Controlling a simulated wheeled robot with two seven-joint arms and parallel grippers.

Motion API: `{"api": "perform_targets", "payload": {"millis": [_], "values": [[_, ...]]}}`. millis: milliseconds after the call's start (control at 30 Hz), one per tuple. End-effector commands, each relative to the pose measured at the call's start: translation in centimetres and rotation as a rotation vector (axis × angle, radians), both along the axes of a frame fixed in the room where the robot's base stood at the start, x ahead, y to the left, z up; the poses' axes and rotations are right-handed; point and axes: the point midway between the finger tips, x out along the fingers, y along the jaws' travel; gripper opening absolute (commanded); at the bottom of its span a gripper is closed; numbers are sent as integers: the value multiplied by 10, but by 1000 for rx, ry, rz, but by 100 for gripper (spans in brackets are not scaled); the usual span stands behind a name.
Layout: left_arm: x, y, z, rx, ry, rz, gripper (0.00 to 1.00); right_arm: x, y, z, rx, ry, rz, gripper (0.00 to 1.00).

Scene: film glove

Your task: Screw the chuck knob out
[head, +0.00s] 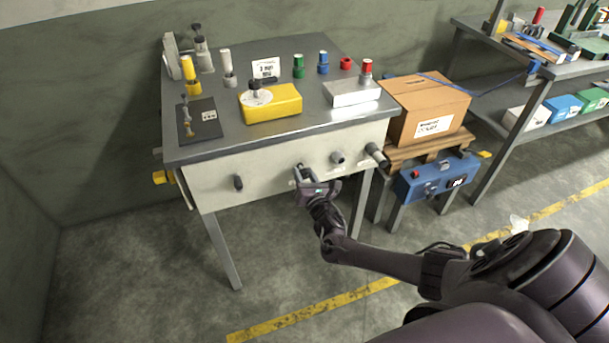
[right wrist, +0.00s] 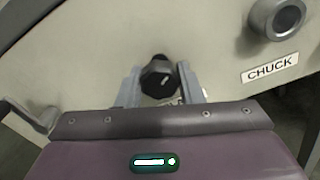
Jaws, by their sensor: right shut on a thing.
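A pale panel (head: 215,185) on the workbench front carries several controls in a row. The chuck knob (head: 338,158) is a grey round one with a dark centre; it also shows in the right wrist view (right wrist: 280,17), above a CHUCK label (right wrist: 269,67). My right gripper (head: 303,177) is not on it. It is shut on a dark faceted knob (right wrist: 159,79) to its left, one finger on each side. The label under that dark knob is mostly hidden by my gripper. My left gripper is out of view.
A yellow block (head: 272,103) and several coloured pieces stand on the bench top. A cardboard box (head: 428,107) stands right.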

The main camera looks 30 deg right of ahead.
Motion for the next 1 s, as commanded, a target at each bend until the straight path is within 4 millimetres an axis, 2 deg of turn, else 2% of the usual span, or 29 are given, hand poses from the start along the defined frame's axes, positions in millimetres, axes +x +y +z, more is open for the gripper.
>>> {"api": "perform_targets", "payload": {"millis": [33, 67, 200, 567, 900, 1000], "values": [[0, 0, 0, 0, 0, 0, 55, 4, -3, 8, -2, -15, -5, 11], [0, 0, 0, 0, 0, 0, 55, 4, -3, 8, -1, -16, -5, 36], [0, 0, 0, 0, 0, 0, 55, 3, -2, 5, -1, -11, -3, 54], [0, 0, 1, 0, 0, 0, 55, -5, 0, 2, 0, -3, -1, 55], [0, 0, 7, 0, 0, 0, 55, -57, 13, 2, 0, -5, 0, 55], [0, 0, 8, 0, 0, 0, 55, -67, 16, 2, 1, -6, 0, 55]]}}
